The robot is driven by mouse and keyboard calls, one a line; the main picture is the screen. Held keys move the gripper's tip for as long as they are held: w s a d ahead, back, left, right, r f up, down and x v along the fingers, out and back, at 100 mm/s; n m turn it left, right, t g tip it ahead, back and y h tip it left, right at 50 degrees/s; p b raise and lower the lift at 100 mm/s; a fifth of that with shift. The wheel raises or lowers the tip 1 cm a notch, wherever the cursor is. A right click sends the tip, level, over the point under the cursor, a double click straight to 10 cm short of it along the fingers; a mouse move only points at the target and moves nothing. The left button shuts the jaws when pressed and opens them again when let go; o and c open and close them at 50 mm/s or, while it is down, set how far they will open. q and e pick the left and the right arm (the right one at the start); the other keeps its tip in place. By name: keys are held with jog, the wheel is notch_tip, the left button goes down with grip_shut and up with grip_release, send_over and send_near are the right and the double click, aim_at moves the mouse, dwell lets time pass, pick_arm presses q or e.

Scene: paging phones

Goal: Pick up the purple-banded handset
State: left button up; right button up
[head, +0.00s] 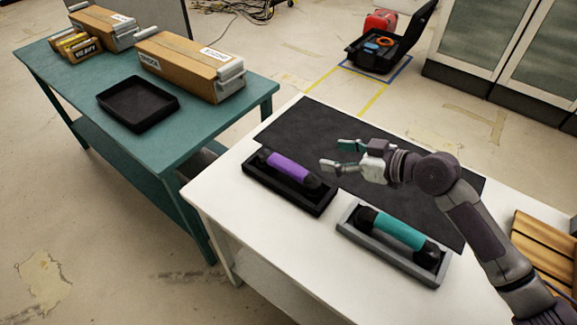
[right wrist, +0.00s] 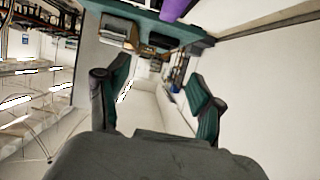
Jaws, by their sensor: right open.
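The purple-banded handset (head: 289,167) lies in a black cradle (head: 317,205) on the white table. A teal-banded handset (head: 398,230) lies in a grey cradle (head: 383,258) to its right, nearer the front. My right gripper (head: 334,157) is open and empty, pointing left over the black mat, beyond and to the right of the purple-banded handset and apart from it. In the right wrist view its two fingers (right wrist: 160,100) stand apart with nothing between them. Part of a purple band (right wrist: 175,9) shows at the top edge there. My left gripper is not in view.
The white table (head: 232,211) carries a black mat (head: 298,127). A green table (head: 200,137) at left holds an empty black tray (head: 137,121) and cardboard boxes (head: 178,64). A slatted wooden item (head: 545,250) is at far right. An open black case (head: 377,55) sits on the floor.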

jog(key=f+b, duration=0.3)
jog(key=f, duration=0.1)
jog(key=f+b, duration=0.2)
jog(key=shift+w+a+f+b, duration=0.1)
jog(key=shift+w+f+b, duration=0.05)
jog(key=shift+w+b, duration=0.15)
jog(key=shift+w+a, duration=0.15)
jog(key=shift+a, duration=0.1)
jog(key=p, duration=0.1)
send_near(291, 165)
jog(key=x, duration=0.4)
jog(key=shift+w+a, duration=0.15)
jog(key=shift+w, duration=0.35)
jog(key=shift+w+a+f, duration=0.15)
jog(key=shift+a+f, duration=0.05)
jog(key=shift+a, duration=0.15)
jog(key=x, duration=0.2)
jog(key=p+x, duration=0.1)
jog(key=x, duration=0.2)
jog(key=shift+s+f, duration=0.1)
jog(key=shift+s, duration=0.2)
jog(key=c, duration=1.2)
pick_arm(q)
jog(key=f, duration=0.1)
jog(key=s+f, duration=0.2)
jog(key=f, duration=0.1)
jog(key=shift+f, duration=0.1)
pick_arm(e)
grip_shut()
